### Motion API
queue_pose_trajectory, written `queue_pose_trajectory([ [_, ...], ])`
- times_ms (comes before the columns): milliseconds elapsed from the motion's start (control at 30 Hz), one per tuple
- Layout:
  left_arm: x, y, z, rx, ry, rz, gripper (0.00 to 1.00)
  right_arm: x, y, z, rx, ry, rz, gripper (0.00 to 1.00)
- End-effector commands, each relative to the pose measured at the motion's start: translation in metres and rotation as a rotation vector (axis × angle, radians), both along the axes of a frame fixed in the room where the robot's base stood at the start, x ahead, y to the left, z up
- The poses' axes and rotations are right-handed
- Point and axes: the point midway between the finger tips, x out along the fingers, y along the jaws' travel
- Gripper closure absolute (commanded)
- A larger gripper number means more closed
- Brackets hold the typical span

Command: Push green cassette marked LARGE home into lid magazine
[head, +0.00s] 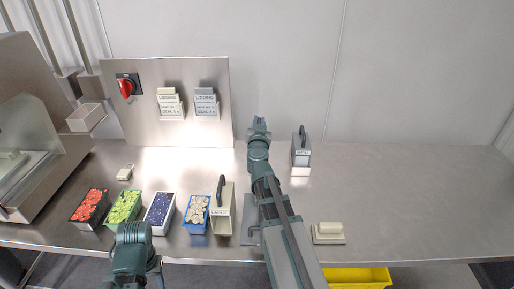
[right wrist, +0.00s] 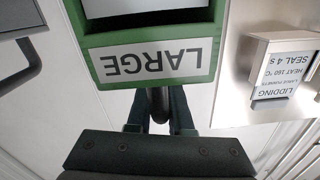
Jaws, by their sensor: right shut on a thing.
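The green cassette (right wrist: 204,62) marked LARGE fills the top middle of the right wrist view, its label upside down there. My right gripper (right wrist: 158,108) is shut on its dark handle. In the head view the right gripper (head: 258,124) is above the back of the bench, and the green cassette cannot be made out there. I cannot pick out the lid magazine with certainty, nor how far the cassette sits in anything. My left arm shows at the lower left of the head view, but its gripper is out of view.
A grey box (head: 301,153) with a black handle stands right of my right gripper. A cream box (head: 222,212) with a handle stands beside several filled punnets. A steel panel (head: 140,100) has a red switch and two lidding cards. The right bench is mostly clear.

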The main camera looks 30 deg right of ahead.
Motion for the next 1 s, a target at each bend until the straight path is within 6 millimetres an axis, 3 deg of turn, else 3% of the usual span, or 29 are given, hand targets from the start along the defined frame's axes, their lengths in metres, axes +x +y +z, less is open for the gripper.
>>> queue_pose_trajectory([
  [400, 0.000, 0.000, 0.035, 0.000, 0.000, 0.000, 0.50, 0.000, 0.000, 0.035, 0.001, -0.001, 0.001, 1.00],
  [1000, 0.000, 0.000, 0.035, 0.000, 0.000, 0.000, 0.50, 0.000, 0.000, 0.035, 0.000, 0.000, 0.000, 1.00],
])
